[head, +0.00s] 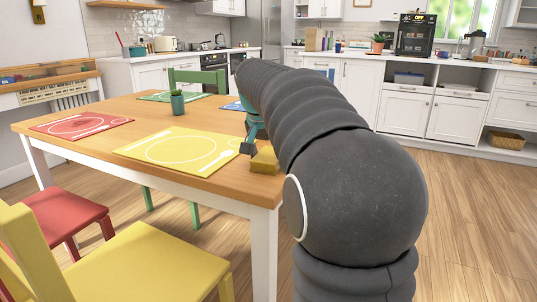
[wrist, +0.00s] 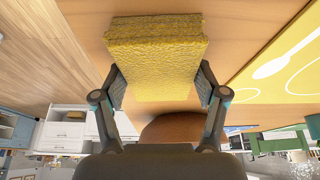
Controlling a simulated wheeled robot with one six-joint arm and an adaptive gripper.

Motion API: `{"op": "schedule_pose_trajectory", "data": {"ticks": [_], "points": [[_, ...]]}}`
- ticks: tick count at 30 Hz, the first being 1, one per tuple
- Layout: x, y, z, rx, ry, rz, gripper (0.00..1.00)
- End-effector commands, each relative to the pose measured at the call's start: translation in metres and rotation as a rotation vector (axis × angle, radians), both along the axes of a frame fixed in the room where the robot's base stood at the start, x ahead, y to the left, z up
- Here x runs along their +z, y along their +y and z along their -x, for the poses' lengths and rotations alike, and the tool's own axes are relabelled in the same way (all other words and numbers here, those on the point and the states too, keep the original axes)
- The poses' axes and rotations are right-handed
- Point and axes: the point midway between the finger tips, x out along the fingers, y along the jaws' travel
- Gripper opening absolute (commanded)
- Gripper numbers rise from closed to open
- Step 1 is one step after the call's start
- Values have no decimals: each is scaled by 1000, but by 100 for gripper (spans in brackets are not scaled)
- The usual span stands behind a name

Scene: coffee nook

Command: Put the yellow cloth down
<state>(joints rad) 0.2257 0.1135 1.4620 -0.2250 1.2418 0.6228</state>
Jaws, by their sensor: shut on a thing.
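The yellow cloth (head: 265,161) is a thick folded block at the right end of the wooden table, just right of the yellow placemat (head: 182,148). In the wrist view the cloth (wrist: 155,55) sits between both fingers, with a rough textured face. My gripper (wrist: 160,85) is shut on its sides. In the head view my gripper (head: 252,146) is partly hidden behind my arm. The cloth is very low over the tabletop or touching it; I cannot tell which.
The wooden table (head: 150,109) also bears a red placemat (head: 82,125), a green placemat, part of a blue one and a small potted plant (head: 177,102). Yellow (head: 145,262) and red (head: 62,215) chairs stand in front. Bare tabletop surrounds the cloth.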

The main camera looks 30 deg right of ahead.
Motion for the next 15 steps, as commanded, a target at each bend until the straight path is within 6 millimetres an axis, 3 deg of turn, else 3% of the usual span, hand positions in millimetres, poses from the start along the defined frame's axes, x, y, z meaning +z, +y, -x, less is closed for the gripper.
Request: {"op": "schedule_pose_trajectory", "data": {"ticks": [1,3,4,15], "points": [[-1,0,0,0,0,0,77],[0,0,0,0,0,0,94],[0,0,0,0,0,0,97],[-1,0,0,0,-1,1,97]]}}
